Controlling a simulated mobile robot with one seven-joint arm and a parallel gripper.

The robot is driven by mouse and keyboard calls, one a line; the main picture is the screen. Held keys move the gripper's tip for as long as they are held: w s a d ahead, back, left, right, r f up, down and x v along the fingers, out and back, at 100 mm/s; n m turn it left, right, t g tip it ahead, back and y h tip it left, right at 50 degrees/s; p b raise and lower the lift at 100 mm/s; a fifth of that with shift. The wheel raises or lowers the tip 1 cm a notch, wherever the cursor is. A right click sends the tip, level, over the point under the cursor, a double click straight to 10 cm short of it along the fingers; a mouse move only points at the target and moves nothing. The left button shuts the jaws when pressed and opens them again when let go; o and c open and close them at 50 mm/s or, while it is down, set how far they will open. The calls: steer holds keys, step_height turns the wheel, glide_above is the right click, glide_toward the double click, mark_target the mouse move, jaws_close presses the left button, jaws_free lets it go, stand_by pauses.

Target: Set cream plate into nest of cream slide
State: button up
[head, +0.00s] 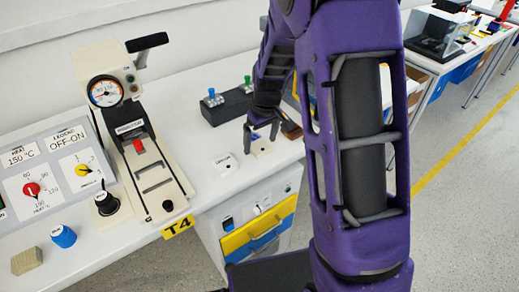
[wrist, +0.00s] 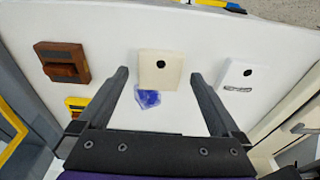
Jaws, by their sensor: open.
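The cream plate (head: 263,148) lies flat on the white table, and in the wrist view the cream plate (wrist: 160,65) shows a black round mark. My gripper (head: 263,133) is open above it, and in the wrist view the fingers of my gripper (wrist: 158,78) stand to either side of the plate, apart from it. A small blue-purple translucent piece (wrist: 148,98) shows at the plate's near edge. A long cream slide unit (head: 157,187) with dark slots and a red part stands to the left in the head view. I cannot tell its nest clearly.
A white plate (wrist: 238,76) lies to the right of the cream plate and a brown block (wrist: 62,63) to the left. A dark box with blue and green knobs (head: 228,103) stands behind. A control panel (head: 55,165) and blue knob (head: 63,236) are at the left.

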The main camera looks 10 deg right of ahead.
steer(key=shift+w+f, duration=0.1)
steer(key=shift+f, duration=0.45)
steer(key=c, duration=1.3)
steer(key=shift+r, duration=0.15)
